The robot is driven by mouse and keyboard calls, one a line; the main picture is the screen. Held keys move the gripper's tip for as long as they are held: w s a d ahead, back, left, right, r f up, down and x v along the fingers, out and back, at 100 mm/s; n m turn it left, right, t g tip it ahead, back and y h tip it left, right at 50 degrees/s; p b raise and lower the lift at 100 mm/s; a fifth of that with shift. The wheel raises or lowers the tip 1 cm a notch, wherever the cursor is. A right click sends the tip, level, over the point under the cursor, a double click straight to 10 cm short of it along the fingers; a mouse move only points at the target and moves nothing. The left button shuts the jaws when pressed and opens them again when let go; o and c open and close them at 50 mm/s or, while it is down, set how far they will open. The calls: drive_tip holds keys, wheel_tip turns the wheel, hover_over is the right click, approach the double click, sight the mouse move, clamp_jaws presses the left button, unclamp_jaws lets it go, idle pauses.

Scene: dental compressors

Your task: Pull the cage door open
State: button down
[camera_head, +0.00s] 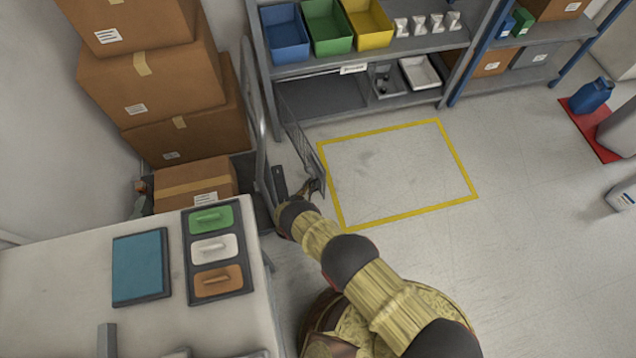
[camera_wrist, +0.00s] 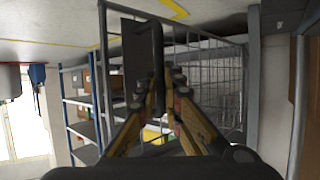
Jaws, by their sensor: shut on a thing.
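The cage door (camera_head: 297,128) is a narrow grey wire-mesh panel in a metal frame, seen nearly edge-on in the head view, left of the yellow floor outline. In the wrist view the mesh door (camera_wrist: 215,88) fills the middle right, and a dark plate with a dark bar handle (camera_wrist: 156,40) stands in front of my fingers. My gripper (camera_head: 312,187) is at the near end of the door. In the wrist view my gripper (camera_wrist: 161,88) has its fingers closed in on the handle. The exact contact is partly hidden by the fingers.
A bench (camera_head: 60,290) with coloured lids is at the lower left. Stacked cartons (camera_head: 165,85) stand behind it. A grey shelf (camera_head: 350,66) with bins is at the back. The floor inside the yellow outline (camera_head: 400,175) is clear. A red mat (camera_head: 590,135) lies far right.

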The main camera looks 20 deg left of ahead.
drive_tip(key=shift+s+a, duration=0.1)
drive_tip(key=shift+a, duration=0.05)
drive_tip(key=c, duration=2.2)
unclamp_jaws()
drive_tip(key=shift+r, duration=0.1)
wheel_tip(320, 180, up, 10)
drive_tip(key=shift+f, duration=0.15)
